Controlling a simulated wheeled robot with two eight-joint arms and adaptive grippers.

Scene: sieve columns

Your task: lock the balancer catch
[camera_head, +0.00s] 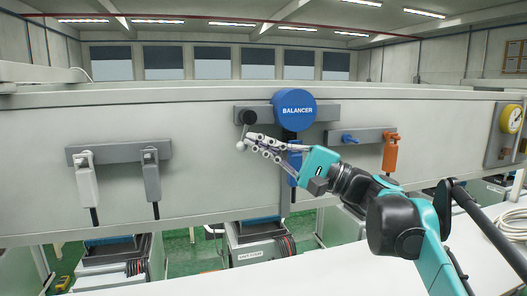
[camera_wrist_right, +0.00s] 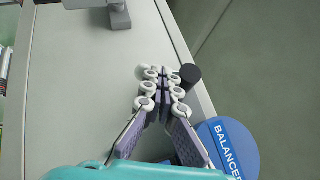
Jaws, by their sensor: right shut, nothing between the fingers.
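The blue round balancer (camera_head: 295,104), lettered BALANCER, is mounted on a grey bracket (camera_head: 328,112) on the long pale wall panel. A black round knob (camera_head: 247,117) sticks out at the left end of that bracket; I take it for the catch. My right gripper (camera_head: 243,143) is shut and empty, its tips just below the knob. In the right wrist view the knob (camera_wrist_right: 190,75) is just right of the closed fingertips (camera_wrist_right: 160,73), and the balancer's edge (camera_wrist_right: 230,147) is at lower right. I cannot tell whether tips and knob touch. My left gripper is out of view.
A blue tool (camera_head: 294,160) hangs under the balancer, partly behind my right gripper. White (camera_head: 86,180) and grey (camera_head: 151,178) tools hang at left. A blue fitting (camera_head: 348,139) and an orange tool (camera_head: 390,152) are at right. A white surface (camera_head: 240,284) lies below.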

